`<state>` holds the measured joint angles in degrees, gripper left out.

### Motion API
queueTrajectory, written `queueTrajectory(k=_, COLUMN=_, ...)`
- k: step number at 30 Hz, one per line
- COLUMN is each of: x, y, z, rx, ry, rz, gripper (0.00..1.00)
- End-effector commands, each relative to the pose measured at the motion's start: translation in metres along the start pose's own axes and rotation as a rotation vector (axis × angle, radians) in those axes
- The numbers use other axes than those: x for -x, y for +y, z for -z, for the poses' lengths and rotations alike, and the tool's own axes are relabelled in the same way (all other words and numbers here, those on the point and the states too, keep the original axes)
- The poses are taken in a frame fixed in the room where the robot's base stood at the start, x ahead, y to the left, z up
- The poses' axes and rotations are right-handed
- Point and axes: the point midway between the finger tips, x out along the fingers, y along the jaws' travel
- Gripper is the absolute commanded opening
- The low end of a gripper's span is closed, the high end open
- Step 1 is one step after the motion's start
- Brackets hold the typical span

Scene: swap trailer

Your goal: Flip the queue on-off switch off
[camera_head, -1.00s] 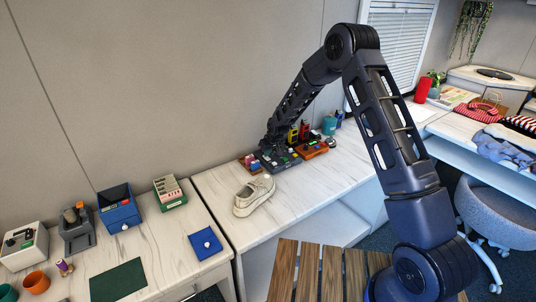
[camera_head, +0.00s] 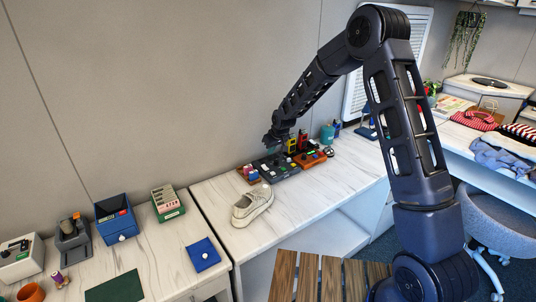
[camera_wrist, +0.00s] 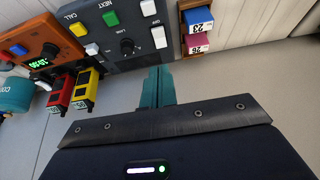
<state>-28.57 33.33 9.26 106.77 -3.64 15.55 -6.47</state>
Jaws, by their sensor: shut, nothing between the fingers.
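A dark grey queue panel (camera_head: 281,172) lies on the white table near the wall. In the head view my gripper (camera_head: 270,143) is above the panel's back side.
An orange device (camera_wrist: 40,38) with a lit display stands beside the panel. Red (camera_wrist: 60,94) and yellow (camera_wrist: 86,90) tags and blue (camera_wrist: 199,17) and pink (camera_wrist: 198,44) number blocks are close by. A shoe (camera_head: 252,206) lies in front; the table right of it is clear.

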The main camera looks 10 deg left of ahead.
Motion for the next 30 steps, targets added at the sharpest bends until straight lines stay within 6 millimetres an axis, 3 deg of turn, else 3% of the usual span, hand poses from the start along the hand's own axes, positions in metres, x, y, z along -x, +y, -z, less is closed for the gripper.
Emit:
queueTrajectory(k=6, x=0.019, y=0.000, z=-0.005, rx=0.000, ry=0.001, rz=0.000, gripper=0.00)
queueTrajectory(k=22, x=0.027, y=0.002, z=-0.007, rx=-0.002, ry=-0.001, rz=-0.002, gripper=0.00)
queueTrajectory(k=26, x=0.051, y=0.016, z=-0.011, rx=-0.020, ry=0.000, rz=-0.018, gripper=0.00)
queueTrajectory(k=30, x=0.097, y=0.039, z=-0.022, rx=-0.055, ry=-0.003, rz=-0.049, gripper=0.00)
